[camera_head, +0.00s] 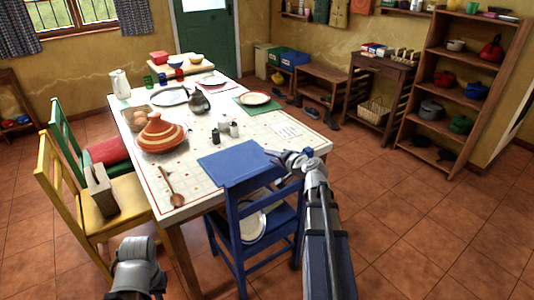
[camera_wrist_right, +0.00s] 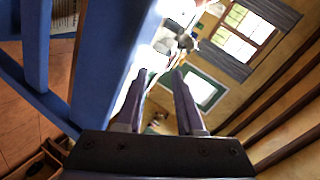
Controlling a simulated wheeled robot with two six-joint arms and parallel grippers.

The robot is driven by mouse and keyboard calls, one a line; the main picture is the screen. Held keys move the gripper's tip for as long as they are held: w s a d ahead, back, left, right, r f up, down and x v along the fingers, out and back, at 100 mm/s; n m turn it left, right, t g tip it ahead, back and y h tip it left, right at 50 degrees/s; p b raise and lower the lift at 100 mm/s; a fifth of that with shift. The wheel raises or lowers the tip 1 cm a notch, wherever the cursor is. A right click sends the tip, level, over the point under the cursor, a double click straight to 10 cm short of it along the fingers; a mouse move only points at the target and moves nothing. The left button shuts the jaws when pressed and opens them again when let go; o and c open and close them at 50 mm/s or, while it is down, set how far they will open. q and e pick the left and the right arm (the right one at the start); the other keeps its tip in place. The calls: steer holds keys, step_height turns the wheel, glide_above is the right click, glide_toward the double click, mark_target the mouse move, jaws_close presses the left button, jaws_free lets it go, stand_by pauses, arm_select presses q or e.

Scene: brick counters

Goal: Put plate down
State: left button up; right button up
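A white plate (camera_head: 254,232) shows behind the slats of the blue chair (camera_head: 232,192), at seat height. The slats hide part of it, and I cannot tell exactly how it rests. My right gripper (camera_head: 287,156) is above the chair's back, near the table's front right corner. In the right wrist view its two fingers (camera_wrist_right: 159,75) are apart with nothing between them, beside the blue chair wood (camera_wrist_right: 110,65). Part of my left arm shows at the bottom left in the head view, but its gripper is not visible.
The table (camera_head: 186,203) holds a blue placemat (camera_head: 235,162), a striped tagine (camera_head: 161,137), a wooden spoon (camera_head: 174,190), small shakers and more plates (camera_head: 255,98). A yellow chair (camera_head: 100,205) stands at left. The floor (camera_head: 420,230) at right is clear.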

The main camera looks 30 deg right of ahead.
steer(key=p+v, duration=0.2)
steer(key=v, duration=0.6)
steer(key=s+a+f+n+g+y+p, duration=0.15)
steer(key=a+n+g, duration=0.25)
steer(key=a, duration=0.8)
steer(key=a+f+n+g+y+p, duration=0.3)
steer(key=a+n, duration=0.1)
steer(key=a, duration=0.8)
steer(key=s+a+n+g+h+p, duration=0.5)
steer(key=s+a+n+g+h, duration=0.2)
steer(key=s+a, duration=0.7)
steer(key=shift+s+n, duration=0.35)
steer(key=shift+n, duration=0.45)
